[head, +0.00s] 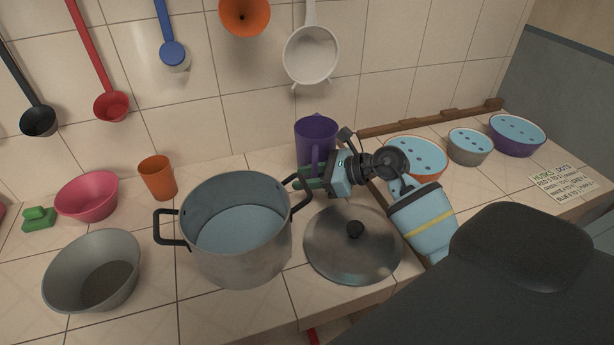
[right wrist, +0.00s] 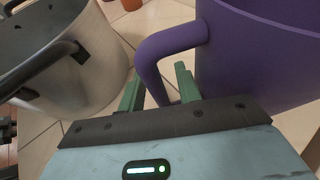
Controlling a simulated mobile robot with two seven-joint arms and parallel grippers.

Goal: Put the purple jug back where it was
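The purple jug (head: 317,138) stands upright on the tiled counter against the back wall, behind and right of the steel pot. Its handle faces forward. My right gripper (head: 312,180) is low in front of the jug, at the handle. In the right wrist view the jug (right wrist: 262,55) fills the upper right, and its handle (right wrist: 150,68) comes down between the two green fingers of my right gripper (right wrist: 158,90). The fingers are apart, with gaps visible beside the handle. My left gripper is not in view.
The steel pot (head: 240,257) stands close left of my right gripper, and the lid (head: 330,255) lies in front of it. An orange cup (head: 158,178), pink bowl (head: 88,197) and grey bowl (head: 75,270) are left. Dotted-top bowls (head: 418,157) stand right. Utensils hang above.

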